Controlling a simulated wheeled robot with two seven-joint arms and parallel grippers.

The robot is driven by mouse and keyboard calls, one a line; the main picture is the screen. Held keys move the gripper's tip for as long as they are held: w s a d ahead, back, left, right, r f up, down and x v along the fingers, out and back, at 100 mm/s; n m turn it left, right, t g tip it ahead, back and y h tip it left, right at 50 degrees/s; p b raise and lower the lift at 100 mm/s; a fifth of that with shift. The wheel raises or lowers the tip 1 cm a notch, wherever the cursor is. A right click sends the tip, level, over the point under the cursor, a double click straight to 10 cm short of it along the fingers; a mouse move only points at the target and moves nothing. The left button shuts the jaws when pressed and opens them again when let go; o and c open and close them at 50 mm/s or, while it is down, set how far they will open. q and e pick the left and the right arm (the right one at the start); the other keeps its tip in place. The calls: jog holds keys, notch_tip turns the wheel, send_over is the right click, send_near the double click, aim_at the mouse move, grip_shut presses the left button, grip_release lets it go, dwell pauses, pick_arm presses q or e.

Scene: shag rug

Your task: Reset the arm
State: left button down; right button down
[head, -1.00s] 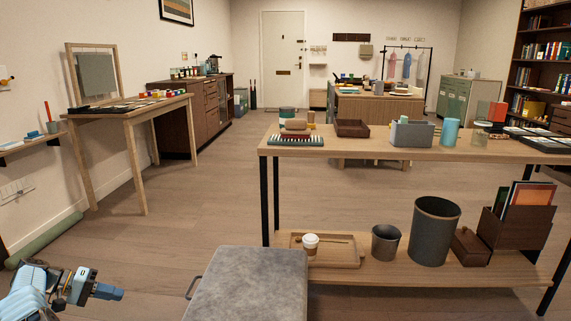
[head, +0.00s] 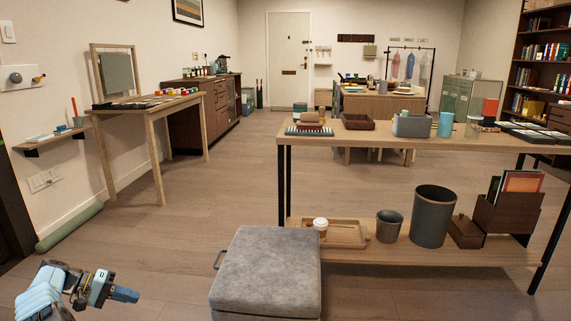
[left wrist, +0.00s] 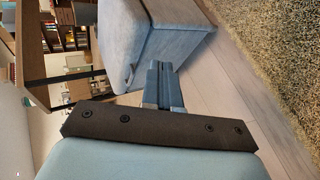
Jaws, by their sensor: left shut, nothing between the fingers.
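My left gripper (head: 124,294) shows at the lower left of the head view, over bare floor, to the left of the grey ottoman. Its blue fingers are together with nothing between them. In the left wrist view the closed fingers (left wrist: 163,83) point toward the side of the grey ottoman (left wrist: 160,35), and I cannot tell the exact gap. My right gripper is in neither view.
The grey ottoman (head: 266,270) stands in front. A two-level wooden table (head: 400,142) with bins and trays is behind it to the right. A side table (head: 150,108) and rolled green mat (head: 70,226) line the left wall. Wood floor between is clear.

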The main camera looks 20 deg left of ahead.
pick_arm(q)
jog(key=w+d+f+g+y+p, duration=0.1)
jog(key=d+f+g, duration=0.1)
jog(key=d+f, duration=0.6)
jog(key=w+d+f+g+y+p, duration=0.15)
jog(key=d+f, duration=0.25)
jog(key=d, duration=0.8)
jog(key=w+d+f+g+p, duration=0.1)
jog(key=w+d+f+g, duration=0.1)
jog(key=d+f, duration=0.65)
jog(key=s+d+r+m+y+p, duration=0.1)
jog(key=s+d+r+m, duration=0.1)
jog(key=s+d, duration=0.7)
jog(key=s+d+r+m+y+p, duration=0.1)
jog(key=s+d+m, duration=0.2)
jog(key=s+d, duration=0.7)
jog(key=d, duration=0.4)
jog(key=shift+d+r+m+g, duration=0.25)
jog(key=shift+r+m+g, duration=0.05)
jog(key=shift+r+g, duration=0.05)
jog(key=shift+a+y, duration=0.1)
jog(key=shift+y, duration=0.15)
